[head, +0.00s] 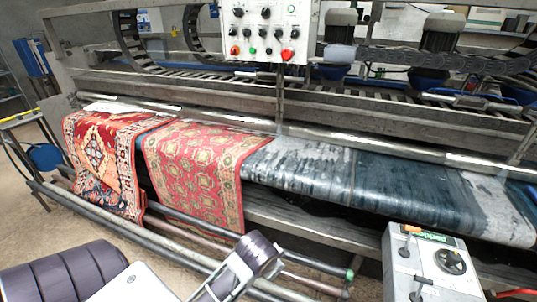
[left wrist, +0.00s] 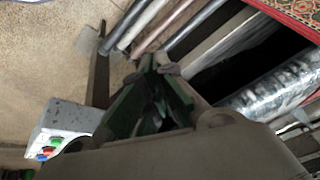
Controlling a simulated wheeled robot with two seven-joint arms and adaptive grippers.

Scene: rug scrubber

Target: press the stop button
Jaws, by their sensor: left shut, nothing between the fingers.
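A hanging control panel (head: 265,28) at the top of the head view carries black knobs, a green button and two red ones. The larger red button (head: 287,54) is at its lower right, the smaller red button (head: 234,50) at its lower left. I cannot read which is the stop button. In the left wrist view, a grey box (left wrist: 65,118) has small red, green and blue parts on its side. My left gripper (left wrist: 160,66) is shut and empty, its fingertips together in front of the rails.
A red patterned rug (head: 195,165) and another rug (head: 100,160) hang over the machine's front. A grey control box (head: 425,262) with a black knob stands at the lower right. Metal rails (head: 180,242) run along the front. Bare floor shows at left.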

